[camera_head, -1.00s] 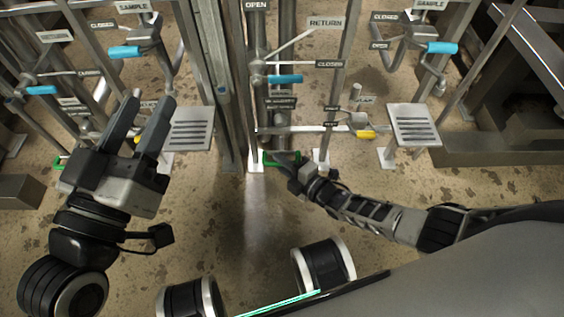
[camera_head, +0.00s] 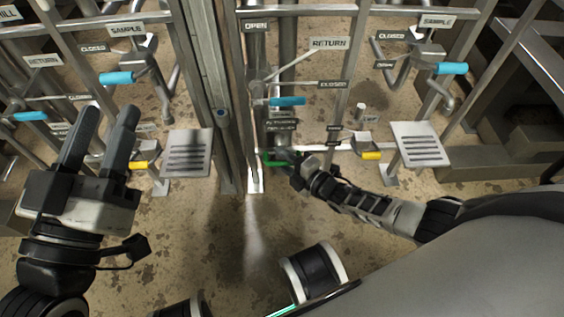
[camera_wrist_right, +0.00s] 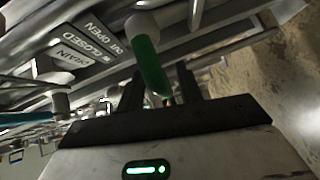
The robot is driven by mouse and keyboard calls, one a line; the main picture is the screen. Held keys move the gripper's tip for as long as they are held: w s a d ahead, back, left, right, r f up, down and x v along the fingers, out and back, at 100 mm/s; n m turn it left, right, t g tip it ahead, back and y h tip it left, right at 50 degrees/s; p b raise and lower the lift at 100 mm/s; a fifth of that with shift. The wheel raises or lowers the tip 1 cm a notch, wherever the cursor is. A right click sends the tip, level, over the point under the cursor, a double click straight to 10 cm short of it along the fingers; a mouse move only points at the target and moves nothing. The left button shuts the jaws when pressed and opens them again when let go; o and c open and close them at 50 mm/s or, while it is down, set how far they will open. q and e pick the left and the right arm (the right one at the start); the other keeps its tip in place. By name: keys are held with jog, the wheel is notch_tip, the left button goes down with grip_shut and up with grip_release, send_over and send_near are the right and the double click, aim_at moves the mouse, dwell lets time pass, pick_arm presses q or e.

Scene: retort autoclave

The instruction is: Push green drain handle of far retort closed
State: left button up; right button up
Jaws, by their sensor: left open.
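The green drain handle (camera_wrist_right: 150,62) hangs from a grey valve hub in the right wrist view, under a sign reading DRAIN, OPEN and CLOSED (camera_wrist_right: 85,40). In the head view the green handle (camera_head: 272,163) is low in the middle, partly hidden by my right gripper (camera_head: 288,160). In the wrist view my right gripper's (camera_wrist_right: 160,87) fingers stand apart, with the handle's lower end in front of the gap between them. I cannot tell whether they touch it. My left gripper (camera_head: 98,130) is open and empty at the left.
A blue handle (camera_head: 287,101) and a RETURN sign (camera_head: 329,43) are above the green handle. A yellow handle (camera_head: 371,156) is to its right. The floor in front is mostly clear.

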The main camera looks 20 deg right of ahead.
jog(key=shift+s+a, duration=0.1)
jog(key=shift+s, duration=0.05)
jog(key=shift+s, duration=0.15)
pick_arm(q)
notch_tip(320, 180, down, 6)
jog(key=s+n+g+y+p, duration=0.2)
jog(key=n+g+p, duration=0.1)
jog(key=g+p, duration=0.1)
jog(key=shift+s+d+y+p, duration=0.2)
jog(key=shift+d+y+p, duration=0.1)
jog(key=shift+p, duration=0.45)
pick_arm(e)
jog(key=v, duration=1.5)
jog(key=shift+s, duration=0.25)
